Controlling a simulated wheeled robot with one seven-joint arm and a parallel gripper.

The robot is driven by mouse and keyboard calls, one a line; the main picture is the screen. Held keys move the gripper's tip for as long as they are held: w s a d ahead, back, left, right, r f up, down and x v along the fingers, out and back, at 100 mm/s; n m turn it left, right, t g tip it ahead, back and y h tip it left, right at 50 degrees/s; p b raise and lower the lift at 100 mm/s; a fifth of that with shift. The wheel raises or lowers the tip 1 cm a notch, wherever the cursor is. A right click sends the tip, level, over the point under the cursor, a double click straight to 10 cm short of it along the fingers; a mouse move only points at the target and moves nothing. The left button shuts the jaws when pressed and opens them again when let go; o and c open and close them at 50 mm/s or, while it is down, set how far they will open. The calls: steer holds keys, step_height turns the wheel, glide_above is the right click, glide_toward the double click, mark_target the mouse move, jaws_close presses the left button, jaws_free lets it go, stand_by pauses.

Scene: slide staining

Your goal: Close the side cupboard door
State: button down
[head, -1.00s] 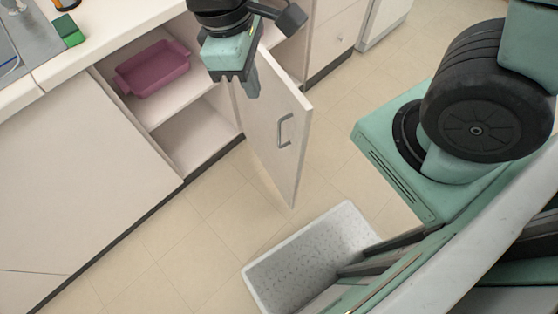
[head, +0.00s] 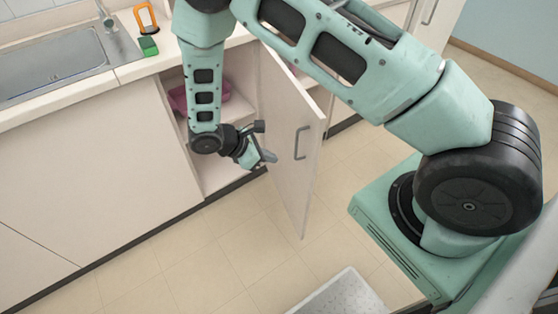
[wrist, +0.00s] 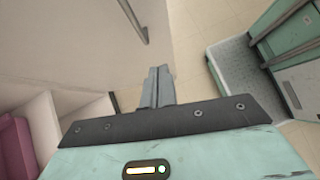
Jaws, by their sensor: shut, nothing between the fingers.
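The side cupboard door (head: 285,125) stands open, swung out from the cupboard front. Its grey bar handle (head: 301,142) shows on the face turned toward the head camera. My gripper (head: 268,157) is shut and empty, at the left of the door near its hinge side, in front of the cupboard opening. I cannot tell whether it touches the door. In the wrist view the closed fingers (wrist: 157,85) point toward the door panel (wrist: 75,35), with the handle (wrist: 133,20) beyond. The cupboard's shelves are partly hidden behind my arm.
A pink tub (head: 213,97) sits on the cupboard shelf, partly covered by my arm. A sink (head: 60,65), a green sponge (head: 148,46) and an orange-framed item (head: 146,17) are on the counter. Floor left of the crate is clear.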

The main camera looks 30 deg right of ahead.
mark_target(309, 164)
steer(key=shift+s+d+f+p, duration=0.35)
steer(key=shift+d+f, duration=0.65)
steer(key=shift+d, duration=0.65)
steer(key=shift+s+d+f+p, duration=0.35)
steer(key=shift+d+f, duration=0.65)
steer(key=shift+d, duration=0.6)
steer(key=shift+s+d+f+p, duration=0.35)
steer(key=shift+d+f, duration=0.65)
steer(key=shift+d, duration=0.65)
